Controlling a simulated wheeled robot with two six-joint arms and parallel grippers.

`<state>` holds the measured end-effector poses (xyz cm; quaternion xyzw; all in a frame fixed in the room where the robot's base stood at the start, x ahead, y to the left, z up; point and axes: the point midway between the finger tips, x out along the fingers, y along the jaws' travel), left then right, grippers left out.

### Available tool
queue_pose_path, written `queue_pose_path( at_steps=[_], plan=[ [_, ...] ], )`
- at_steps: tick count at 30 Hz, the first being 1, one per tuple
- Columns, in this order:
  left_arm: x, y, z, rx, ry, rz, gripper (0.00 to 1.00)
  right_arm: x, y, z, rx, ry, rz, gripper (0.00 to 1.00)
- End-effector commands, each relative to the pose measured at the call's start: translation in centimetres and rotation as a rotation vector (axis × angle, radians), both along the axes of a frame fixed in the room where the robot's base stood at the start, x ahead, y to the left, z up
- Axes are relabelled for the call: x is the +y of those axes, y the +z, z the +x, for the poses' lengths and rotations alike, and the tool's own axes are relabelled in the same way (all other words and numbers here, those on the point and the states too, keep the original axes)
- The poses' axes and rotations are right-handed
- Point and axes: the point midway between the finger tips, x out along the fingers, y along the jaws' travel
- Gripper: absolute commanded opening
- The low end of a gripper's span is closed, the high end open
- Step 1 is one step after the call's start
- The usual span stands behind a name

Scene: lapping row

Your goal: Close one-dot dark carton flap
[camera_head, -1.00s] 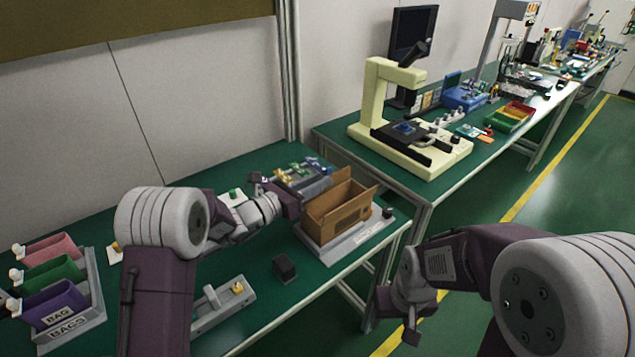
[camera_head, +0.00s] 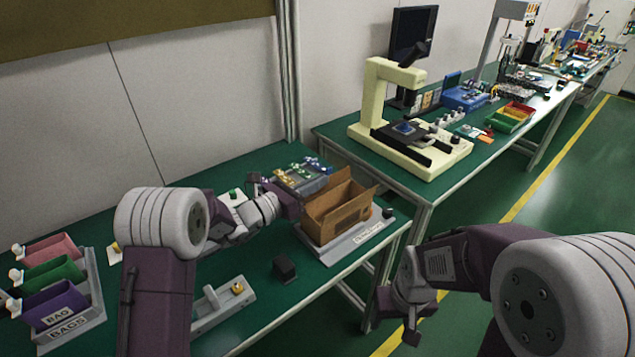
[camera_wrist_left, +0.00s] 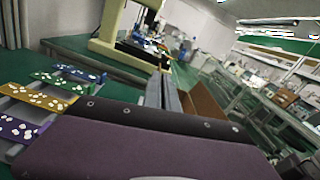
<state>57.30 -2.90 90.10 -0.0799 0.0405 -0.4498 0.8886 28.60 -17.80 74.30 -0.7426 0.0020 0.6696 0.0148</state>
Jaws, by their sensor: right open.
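The brown cardboard carton (camera_head: 345,220) stands open-topped on a grey labelled base at the bench's right end, with flaps raised at its rim. I cannot make out dots or a distinctly dark flap. My left gripper (camera_head: 290,205) is close beside the carton's left side; whether it touches is unclear, and its fingertips are hard to make out. In the left wrist view its purple body fills the bottom, with a brown carton part (camera_wrist_left: 203,103) beyond it on the right. My right gripper (camera_head: 411,325) is open and empty in front of the bench, over the floor.
A grey rack (camera_head: 300,178) with coloured pieces is behind the carton. A black block (camera_head: 284,268) and a grey fixture (camera_head: 215,306) lie in front. Bag bins (camera_head: 55,305) stand at the left. A microscope (camera_head: 385,110) is on the adjoining bench.

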Motion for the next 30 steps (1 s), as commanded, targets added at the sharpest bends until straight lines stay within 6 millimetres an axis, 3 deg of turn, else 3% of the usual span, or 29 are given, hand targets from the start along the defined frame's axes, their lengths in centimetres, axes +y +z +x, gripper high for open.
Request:
queue_pose_path(
  at_steps=[20, 30],
  plan=[
    [0.0, 0.0, 0.0, -0.002, 0.0, 0.001, 0.0, 0.0, -0.1, 0.0, 0.0, 0.0, 0.0, 0.57],
    [-0.3, -0.5, -0.4, -0.101, -0.001, 0.073, 0.0, 0.0, -2.6, 0.0, 0.0, 0.0, 0.0, 0.57]
  ],
)
